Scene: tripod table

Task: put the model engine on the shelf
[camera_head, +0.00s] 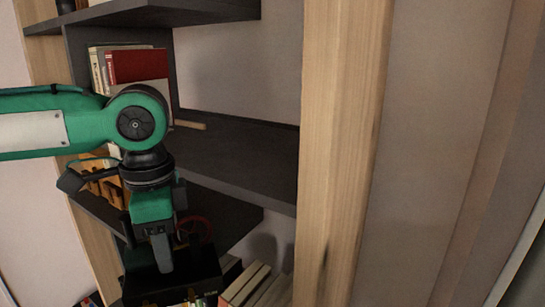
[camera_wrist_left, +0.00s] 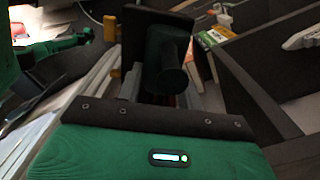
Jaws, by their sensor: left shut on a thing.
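My left gripper (camera_head: 162,252) comes down from the left in front of the shelf unit and points downward. It is shut on the model engine (camera_head: 185,283), a dark, boxy thing low in the head view; a red wheel shows just behind the gripper and seems part of it. In the left wrist view, a dark cylinder and plate of the engine (camera_wrist_left: 168,62) show beyond the gripper's edge. The grip point itself is mostly hidden. The dark grey shelf (camera_head: 235,150) has a bare board to the right of my arm. My right gripper is not in view.
Red and white books (camera_head: 138,68) stand on the shelf at upper left. More books (camera_head: 255,285) are low down beside the engine. An orange wooden item (camera_head: 100,180) is behind my arm. A thick wooden post (camera_head: 340,150) bounds the shelf on the right.

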